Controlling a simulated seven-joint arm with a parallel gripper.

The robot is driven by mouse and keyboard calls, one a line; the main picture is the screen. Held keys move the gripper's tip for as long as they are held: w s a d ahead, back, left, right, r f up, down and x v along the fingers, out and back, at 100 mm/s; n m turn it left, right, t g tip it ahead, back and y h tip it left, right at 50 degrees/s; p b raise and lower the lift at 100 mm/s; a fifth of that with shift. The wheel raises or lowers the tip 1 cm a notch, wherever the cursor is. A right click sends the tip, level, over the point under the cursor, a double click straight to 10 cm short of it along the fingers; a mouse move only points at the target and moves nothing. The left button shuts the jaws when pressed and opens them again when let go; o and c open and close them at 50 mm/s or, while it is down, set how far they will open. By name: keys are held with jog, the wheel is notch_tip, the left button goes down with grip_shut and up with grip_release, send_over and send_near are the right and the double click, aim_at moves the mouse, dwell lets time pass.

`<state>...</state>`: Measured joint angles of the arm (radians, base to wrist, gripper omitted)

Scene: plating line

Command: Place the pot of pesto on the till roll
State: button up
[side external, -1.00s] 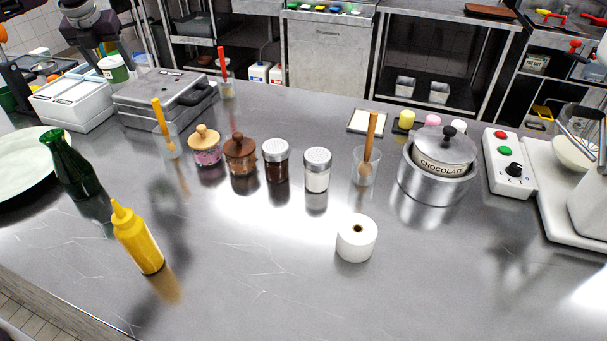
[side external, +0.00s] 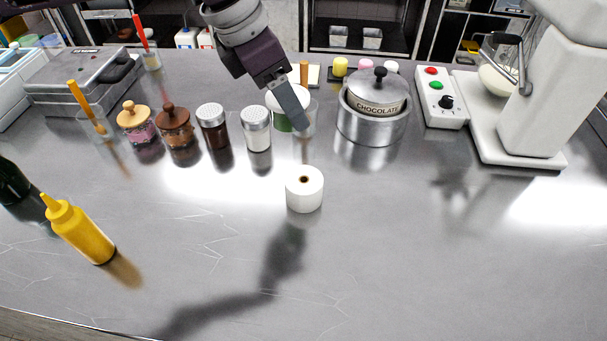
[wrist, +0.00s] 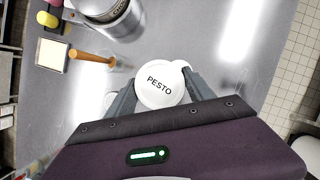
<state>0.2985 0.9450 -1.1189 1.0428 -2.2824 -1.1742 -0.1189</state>
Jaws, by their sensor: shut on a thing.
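The pot of pesto (side external: 273,102) has a white lid and some green below it. In the wrist view its lid, lettered PESTO (wrist: 160,86), sits between the two fingers. My gripper (side external: 295,118) is shut on the pot and holds it in the air; one finger covers part of it in the side view. The till roll (side external: 304,191) is a white cylinder standing upright on the steel counter, its dark core hole facing up. It appears below the held pot in the side view, clear of it. In the wrist view a white shape shows just behind the lid; I cannot tell what.
Several jars and shakers (side external: 256,134) stand in a row left of the pot. A steel pan marked CHOCOLATE (side external: 372,122) and a control box (side external: 440,98) stand to the right. A yellow squeeze bottle (side external: 78,230) stands front left. The counter around the till roll is clear.

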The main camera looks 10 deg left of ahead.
jog(key=s+d+m, duration=0.1)
jog(key=s+d, duration=0.2)
send_near(314, 177)
jog(key=x, duration=0.4)
jog(key=shift+w+d+f, duration=0.1)
jog(key=shift+d+f, duration=0.05)
jog(key=shift+f, duration=0.2)
jog(key=shift+f, duration=0.1)
jog(key=o, duration=1.4)
jog(key=v, duration=1.2)
jog(key=shift+w+a, duration=0.15)
jog(key=shift+a, duration=0.1)
